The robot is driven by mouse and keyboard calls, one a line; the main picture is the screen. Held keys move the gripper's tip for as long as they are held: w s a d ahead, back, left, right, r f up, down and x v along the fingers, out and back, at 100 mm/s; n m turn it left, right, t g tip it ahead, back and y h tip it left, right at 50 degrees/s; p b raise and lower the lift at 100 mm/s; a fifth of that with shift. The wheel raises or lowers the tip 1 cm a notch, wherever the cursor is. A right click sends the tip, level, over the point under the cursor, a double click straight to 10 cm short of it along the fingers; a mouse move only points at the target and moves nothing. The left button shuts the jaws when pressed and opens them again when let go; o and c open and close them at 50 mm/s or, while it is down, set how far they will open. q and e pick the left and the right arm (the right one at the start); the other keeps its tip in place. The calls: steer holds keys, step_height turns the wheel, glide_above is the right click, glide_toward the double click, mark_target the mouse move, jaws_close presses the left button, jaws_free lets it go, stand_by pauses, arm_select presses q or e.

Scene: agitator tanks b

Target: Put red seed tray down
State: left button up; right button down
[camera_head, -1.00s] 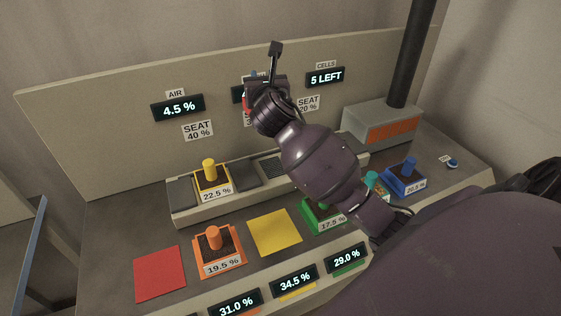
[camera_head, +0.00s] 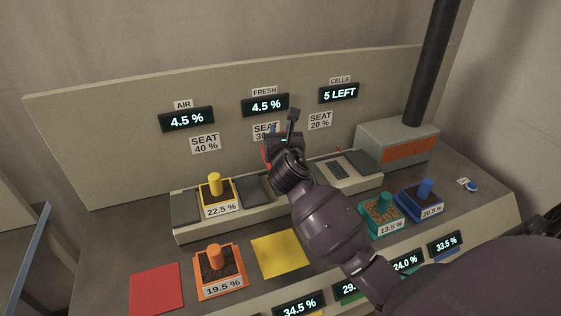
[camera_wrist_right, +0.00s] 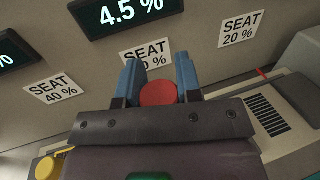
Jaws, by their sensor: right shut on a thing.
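My right gripper (camera_head: 277,145) is shut on the red seed tray's red knob (camera_wrist_right: 158,93), between its two blue fingers in the right wrist view (camera_wrist_right: 158,75). In the head view only a red sliver of the red seed tray (camera_head: 266,153) shows at the gripper's left side; my gripper and arm hide the rest. The gripper is in front of the SEAT 30 % label (camera_head: 263,131), over the middle of the raised seat bench (camera_head: 187,233). I cannot tell whether the tray touches the bench. My left gripper is not in view.
A yellow tray (camera_head: 216,192) sits on the bench's left seat. An orange tray (camera_head: 219,264), teal tray (camera_head: 381,214) and blue tray (camera_head: 422,201) stand on the counter. The red mat (camera_head: 157,288) and yellow mat (camera_head: 279,253) look bare. A grey box with a black pipe (camera_head: 399,140) stands right.

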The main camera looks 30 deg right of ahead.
step_height(320, 180, down, 4)
steer(key=shift+r+b, duration=0.1)
steer(key=shift+b, duration=0.35)
step_height(320, 180, down, 4)
steer(key=shift+f+b, duration=0.2)
steer(key=shift+b, duration=0.55)
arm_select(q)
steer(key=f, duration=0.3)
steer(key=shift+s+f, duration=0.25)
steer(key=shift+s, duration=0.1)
arm_select(e)
steer(key=shift+r, duration=0.1)
steer(key=c, duration=0.8)
jaws_free()
steer(key=shift+f, duration=0.2)
